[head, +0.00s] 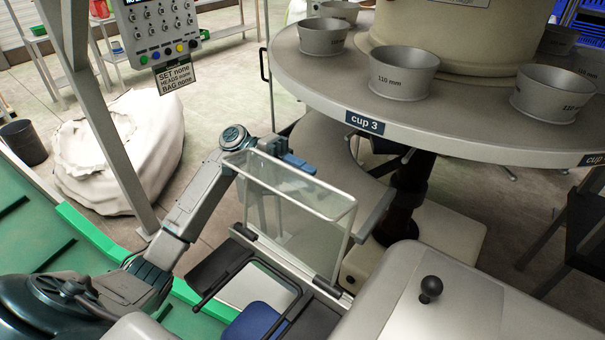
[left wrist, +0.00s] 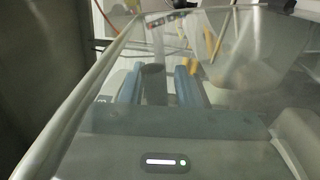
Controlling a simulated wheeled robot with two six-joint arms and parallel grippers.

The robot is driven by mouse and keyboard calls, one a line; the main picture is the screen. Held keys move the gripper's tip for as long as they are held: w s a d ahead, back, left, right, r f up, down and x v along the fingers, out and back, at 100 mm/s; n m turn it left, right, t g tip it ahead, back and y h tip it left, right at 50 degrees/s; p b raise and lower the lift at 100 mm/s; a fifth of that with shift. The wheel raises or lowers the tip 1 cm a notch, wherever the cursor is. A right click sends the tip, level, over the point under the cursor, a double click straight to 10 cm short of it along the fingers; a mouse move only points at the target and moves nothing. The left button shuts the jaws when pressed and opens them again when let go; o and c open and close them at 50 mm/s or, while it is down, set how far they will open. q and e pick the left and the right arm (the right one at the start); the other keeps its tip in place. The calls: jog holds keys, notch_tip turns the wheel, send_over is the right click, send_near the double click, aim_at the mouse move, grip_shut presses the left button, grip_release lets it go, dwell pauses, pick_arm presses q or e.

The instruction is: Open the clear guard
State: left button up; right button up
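The clear guard (head: 290,205) is a see-through panel in a pale frame. It stands up, roughly upright, from dark mounts on the machine at the bottom centre of the head view. My left gripper (head: 297,162) has blue fingers and is at the guard's upper edge, apparently just behind it; I cannot tell if they touch. In the left wrist view the guard's pale frame (left wrist: 80,95) runs along the left, and the pane overlies the view. My left gripper's fingers (left wrist: 158,85) are apart there, with a grey upright shape between or beyond them. My right gripper is not in view.
A round table (head: 450,135) with several metal cups, labelled "cup 3", is close at the right. A control panel (head: 160,32) hangs at upper left. A white sack (head: 115,150) and a green conveyor (head: 45,235) are at left. A black knob (head: 430,289) stands at bottom right.

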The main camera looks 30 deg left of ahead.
aim_at(290, 181)
pick_arm(q)
grip_shut()
jog(key=s, duration=0.1)
jog(key=s+m+b, duration=0.1)
jog(key=s+r+m+b, duration=0.1)
jog(key=shift+s+a, duration=0.25)
jog(key=shift+s, duration=0.1)
jog(key=shift+s+r+m, duration=0.15)
jog(key=shift+s+m, duration=0.05)
jog(key=shift+m, duration=0.1)
jog(key=shift+w, duration=0.1)
jog(key=shift+o, duration=1.1)
grip_release()
